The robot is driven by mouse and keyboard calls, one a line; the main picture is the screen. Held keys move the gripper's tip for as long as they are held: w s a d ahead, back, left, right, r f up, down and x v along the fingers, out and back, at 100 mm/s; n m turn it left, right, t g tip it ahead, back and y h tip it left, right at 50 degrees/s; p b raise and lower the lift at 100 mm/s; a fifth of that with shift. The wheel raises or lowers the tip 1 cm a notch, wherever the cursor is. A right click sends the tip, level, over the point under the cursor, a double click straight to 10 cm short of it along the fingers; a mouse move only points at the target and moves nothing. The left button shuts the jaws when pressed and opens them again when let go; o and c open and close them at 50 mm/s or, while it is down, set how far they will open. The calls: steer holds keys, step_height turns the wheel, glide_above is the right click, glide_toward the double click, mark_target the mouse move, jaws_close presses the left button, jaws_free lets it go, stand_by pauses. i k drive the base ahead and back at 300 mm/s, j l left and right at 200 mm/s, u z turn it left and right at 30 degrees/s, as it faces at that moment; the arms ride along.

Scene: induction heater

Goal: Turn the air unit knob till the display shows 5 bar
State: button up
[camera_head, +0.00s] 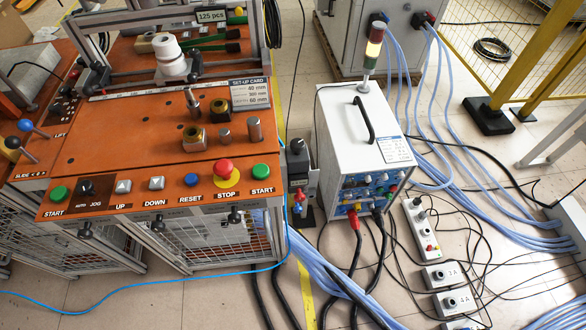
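What looks like the air unit (299,166) stands in the gap between the orange workbench and the white box. It is a narrow dark and grey unit with a black knob (297,146) on top. A small display (298,184) seems to sit on its front, but it is too small to read a bar value. Red and blue fittings show below it, with a blue air hose running from there. My gripper is not in view, and nothing touches the knob.
The orange workbench (130,135) with buttons and metal parts fills the left. The white box (350,135) with a signal lamp (372,45) stands close on the unit's right. Thick cables and blue hoses (470,215) cover much of the floor; power strips (420,230) lie at right.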

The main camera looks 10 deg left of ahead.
mark_target(298, 145)
steer(key=k+l+u, duration=0.15)
steer(key=k, duration=0.25)
steer(key=u, duration=1.4)
